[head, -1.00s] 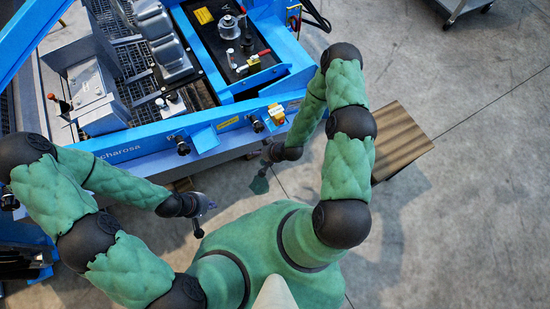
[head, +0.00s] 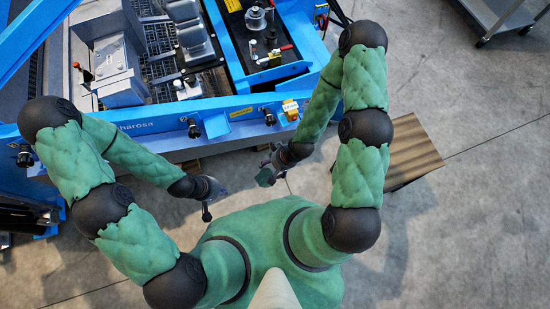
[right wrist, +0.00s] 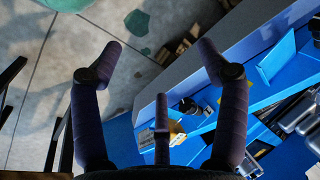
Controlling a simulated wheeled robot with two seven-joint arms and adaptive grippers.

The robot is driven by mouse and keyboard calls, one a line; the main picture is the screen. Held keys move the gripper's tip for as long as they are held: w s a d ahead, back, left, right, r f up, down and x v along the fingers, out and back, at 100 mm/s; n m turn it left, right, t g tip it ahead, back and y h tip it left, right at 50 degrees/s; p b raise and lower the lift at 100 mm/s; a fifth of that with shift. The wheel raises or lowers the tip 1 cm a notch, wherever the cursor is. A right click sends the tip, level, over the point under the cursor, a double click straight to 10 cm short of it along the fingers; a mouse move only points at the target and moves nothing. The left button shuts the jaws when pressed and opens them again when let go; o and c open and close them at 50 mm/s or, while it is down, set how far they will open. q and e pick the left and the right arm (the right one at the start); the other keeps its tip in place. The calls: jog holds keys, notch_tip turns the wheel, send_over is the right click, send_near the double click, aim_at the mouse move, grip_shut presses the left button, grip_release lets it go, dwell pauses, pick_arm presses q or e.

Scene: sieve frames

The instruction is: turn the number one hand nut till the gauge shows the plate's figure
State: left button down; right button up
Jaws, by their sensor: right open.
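Black hand nuts stand on the front blue beam of the machine in the head view, one left of centre (head: 193,128) and one further right (head: 268,117). Another black knob (head: 24,158) shows at the far left. No number is readable, so I cannot tell which is number one. No gauge face or figure is readable. My left gripper (head: 207,208) is in front of the beam, apart from it; its fingers are too small to judge. My right gripper (head: 268,173) is open, empty and short of the beam. It also shows in the right wrist view (right wrist: 161,58).
The blue beam (head: 160,140) crosses in front of me. A grey cart (head: 500,18) stands at top right. Bare concrete floor lies between.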

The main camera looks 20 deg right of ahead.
jog(key=shift+g, duration=0.7)
jog(key=s+r, duration=0.1)
jog(key=s, duration=0.1)
jog(key=s+a+r, duration=0.1)
jog(key=s+r, duration=0.1)
jog(key=shift+a, duration=0.15)
